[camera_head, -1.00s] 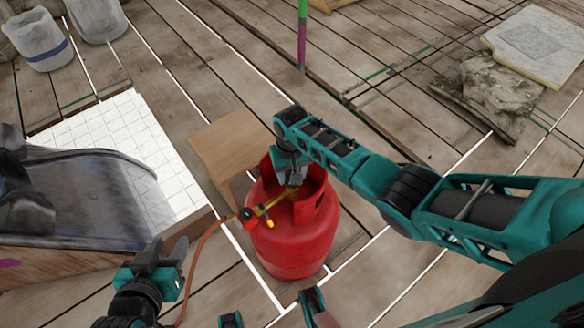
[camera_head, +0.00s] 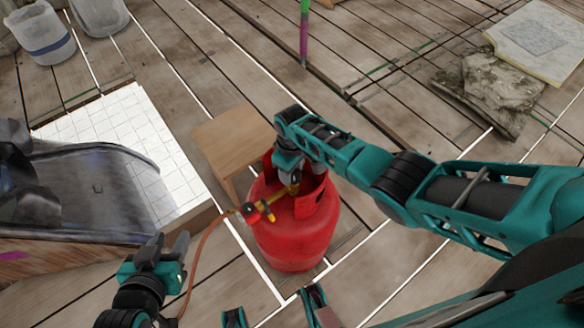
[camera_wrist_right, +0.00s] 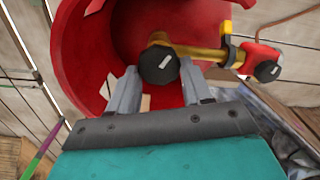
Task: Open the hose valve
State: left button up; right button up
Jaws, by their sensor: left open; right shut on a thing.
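A red gas cylinder (camera_head: 290,235) stands upright on the planks, with a brass valve (camera_head: 281,200) inside its collar. The hose valve (camera_head: 257,211), a small red body with yellow and black parts, sits at the brass fitting's outer end. It also shows at the upper right of the right wrist view (camera_wrist_right: 262,58). My right gripper (camera_head: 289,180) reaches into the collar. In the right wrist view its two fingers are closed on the sides of the cylinder's black knob (camera_wrist_right: 159,66). My left gripper (camera_head: 166,246) is open and empty, left of the cylinder and apart from the hose valve.
An orange hose (camera_head: 201,245) runs down from the hose valve, close to my left gripper. A wooden stool (camera_head: 232,138) stands behind the cylinder. A dark chute (camera_head: 95,190) and white tiled board (camera_head: 120,120) lie left. Stone slabs (camera_head: 500,95) lie at the upper right.

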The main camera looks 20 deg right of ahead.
aim_at(292, 175)
dwell(0.4)
jog(key=o, duration=0.7)
jog(key=shift+c, duration=0.2)
pick_arm(q)
jog(key=shift+w+a+r, duration=0.1)
jog(key=shift+w+r, duration=0.05)
pick_arm(e)
jog(key=o, duration=0.4)
notch_tip(292, 175, up, 4)
jog(key=p, duration=0.2)
jog(key=shift+r+p, duration=0.25)
jog(key=shift+p, duration=0.15)
pick_arm(q)
jog(key=a+r+p, duration=0.1)
jog(key=s+a+r+p, duration=0.1)
jog(key=p, duration=0.1)
jog(key=shift+s+a+r+y, duration=0.15)
jog(key=shift+s+r+y, duration=0.05)
jog(key=shift+y, duration=0.2)
pick_arm(e)
notch_tip(292, 175, up, 8)
jog(key=shift+r, duration=0.2)
jog(key=shift+s+f, duration=0.1)
